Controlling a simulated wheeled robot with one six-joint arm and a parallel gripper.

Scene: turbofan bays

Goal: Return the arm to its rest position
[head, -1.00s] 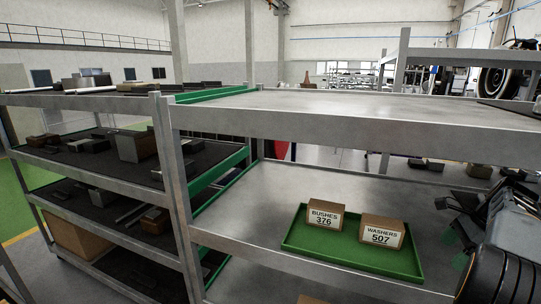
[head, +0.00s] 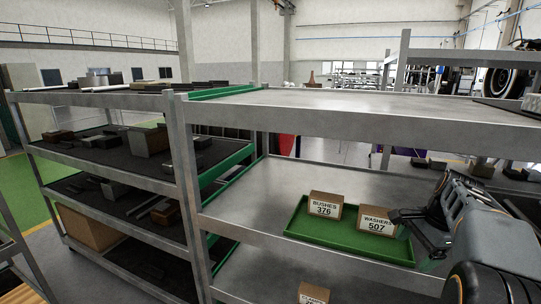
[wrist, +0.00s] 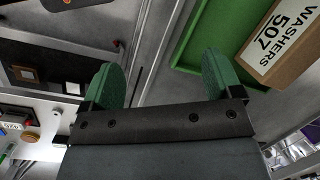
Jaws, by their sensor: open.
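My gripper (wrist: 160,80) shows in the wrist view with its two green-padded fingers spread apart and nothing between them. In the head view my gripper (head: 402,222) is at the right, in front of the shelf unit, close to the right end of the green tray (head: 330,237). It overlaps the right part of the tray in this picture. My arm fills the lower right of the head view.
The tray holds a BUSHES 376 box (head: 325,205) and a WASHERS 507 box (head: 376,220) on the middle shelf (head: 262,207). Another box (head: 314,293) sits on the shelf below. A darker rack (head: 105,150) with loose parts stands at left. The upper shelf (head: 350,103) is mostly bare.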

